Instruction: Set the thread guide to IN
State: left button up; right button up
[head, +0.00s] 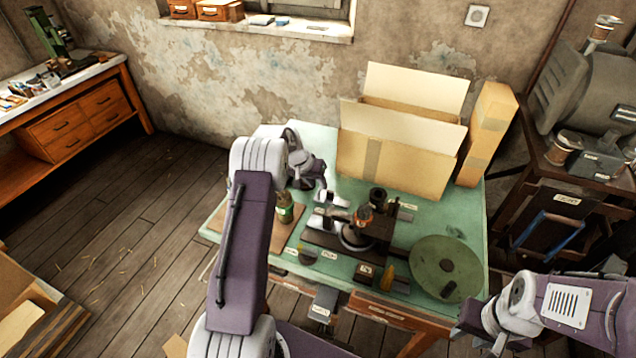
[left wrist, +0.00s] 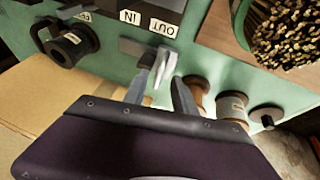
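The thread guide (left wrist: 166,64) is a light grey lever on a dark base in the left wrist view. The IN label (left wrist: 130,17) and the OUT label (left wrist: 163,28) sit beside it; both read upside down. The lever lies nearer the OUT side. My left gripper (left wrist: 162,92) is open, with its fingers on either side of the lever; I cannot tell if they touch it. In the head view my left gripper (head: 335,200) is over the left back of the press (head: 352,238) and hides the lever. My right gripper (head: 478,328) is at the lower right, away from the press; its fingers are unclear.
A jar of sticks (head: 285,208) is left of the press. A green disc (head: 445,268) lies at right.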

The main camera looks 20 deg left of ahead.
pick_arm(q)
jog(key=shift+w+d+f, duration=0.25)
jog(key=shift+f, duration=0.25)
jog(key=shift+s, duration=0.1)
jog(key=shift+a, duration=0.1)
jog(key=shift+c, duration=1.2)
grip_shut()
